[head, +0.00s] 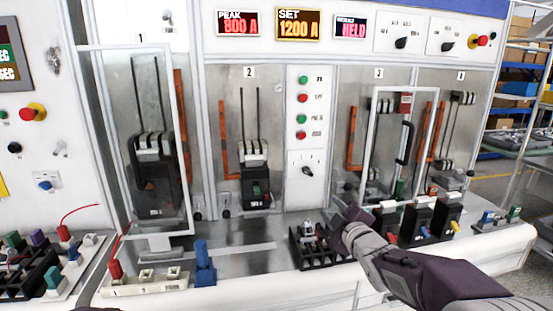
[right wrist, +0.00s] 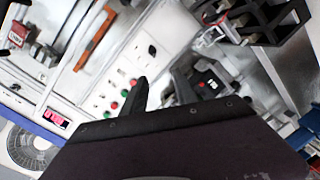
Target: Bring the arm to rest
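My right arm comes in from the lower right of the head view. Its dark gripper (head: 343,226) is over the front ledge, beside a black slotted rack (head: 312,258) that holds small parts. In the right wrist view the two fingers of this gripper (right wrist: 160,88) stand apart with nothing between them. The rack also shows in the right wrist view (right wrist: 262,22), apart from the fingers. I cannot tell whether the gripper touches it in the head view. My left gripper is not in view.
Breaker bay 2 (head: 254,185) and the button panel (head: 305,130) stand behind the ledge. A framed clear door (head: 436,110) stands at bay 3. Black bins (head: 418,220) are right of my gripper. A blue clamp-like part (head: 204,262) stands on the left of the ledge.

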